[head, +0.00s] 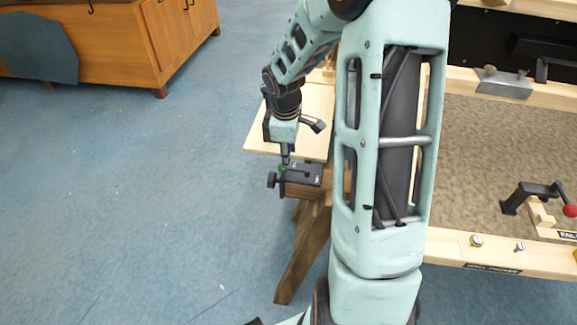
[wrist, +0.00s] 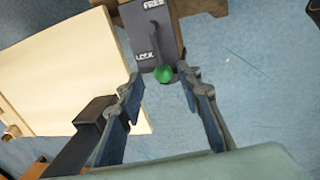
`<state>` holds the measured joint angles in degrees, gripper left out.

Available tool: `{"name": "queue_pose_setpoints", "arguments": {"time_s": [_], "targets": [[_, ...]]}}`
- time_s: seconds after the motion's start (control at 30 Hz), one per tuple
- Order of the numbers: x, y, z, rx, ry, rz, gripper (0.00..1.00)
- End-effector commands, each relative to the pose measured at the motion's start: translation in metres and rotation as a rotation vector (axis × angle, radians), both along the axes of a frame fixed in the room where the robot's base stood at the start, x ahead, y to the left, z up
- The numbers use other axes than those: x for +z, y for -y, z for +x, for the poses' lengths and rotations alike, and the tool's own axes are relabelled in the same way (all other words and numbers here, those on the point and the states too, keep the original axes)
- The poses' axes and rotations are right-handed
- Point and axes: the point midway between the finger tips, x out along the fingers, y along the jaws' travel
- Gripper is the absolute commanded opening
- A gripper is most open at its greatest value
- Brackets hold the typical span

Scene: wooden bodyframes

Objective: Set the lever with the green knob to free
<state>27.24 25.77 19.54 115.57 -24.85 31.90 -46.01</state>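The green knob (wrist: 163,74) shows in the wrist view at the LOCK end of a dark plate (wrist: 148,32), with the word FREE at the far end. My gripper (wrist: 162,80) is open, with one finger on each side of the knob. I cannot tell whether either finger touches it. In the head view my gripper (head: 286,157) points down just above the knob (head: 282,168), beside the dark lever mount (head: 304,174).
A pale wooden board (wrist: 60,75) lies left of the plate. In the head view a workbench (head: 500,130) on the right bears another lever with a red knob (head: 570,210). A wooden cabinet (head: 110,45) stands at the back left. The blue floor between is clear.

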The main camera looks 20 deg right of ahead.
Motion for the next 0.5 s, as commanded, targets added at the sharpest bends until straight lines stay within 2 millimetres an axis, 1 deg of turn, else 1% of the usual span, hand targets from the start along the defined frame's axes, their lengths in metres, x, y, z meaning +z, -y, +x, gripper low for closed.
{"name": "queue_pose_setpoints", "arguments": {"time_s": [0.03, 0.2, 0.33, 0.5], "targets": [[-0.015, 0.001, 0.001, 0.002, -0.003, 0.001, 0.33], [-0.045, 0.004, 0.006, 0.002, -0.003, 0.001, 0.33], [-0.059, 0.006, 0.009, 0.001, -0.001, 0.000, 0.33], [-0.066, 0.007, 0.011, 0.000, -0.001, -0.001, 0.33]]}}
